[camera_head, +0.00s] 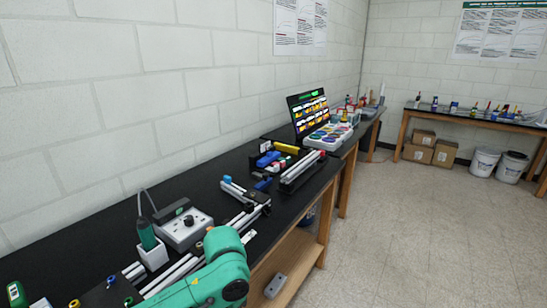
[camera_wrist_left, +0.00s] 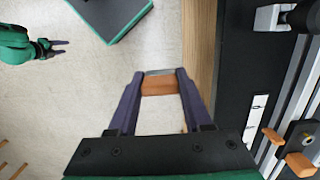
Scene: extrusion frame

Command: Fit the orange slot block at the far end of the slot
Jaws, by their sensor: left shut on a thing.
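The orange slot block (camera_wrist_left: 159,86) is between the purple fingertips of my left gripper (camera_wrist_left: 159,80) in the left wrist view. The gripper is shut on it and holds it over the floor, just off the wooden bench edge. Pale aluminium extrusions with long slots (camera_wrist_left: 297,88) run along the bench at the right of that view. Two other small orange pieces (camera_wrist_left: 299,164) (camera_wrist_left: 272,135) are beside them. My right gripper (camera_wrist_left: 63,46) is small at the upper left, its fingers apart and empty. In the head view, neither gripper's fingertips show.
Open floor (camera_head: 410,240) lies to the right.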

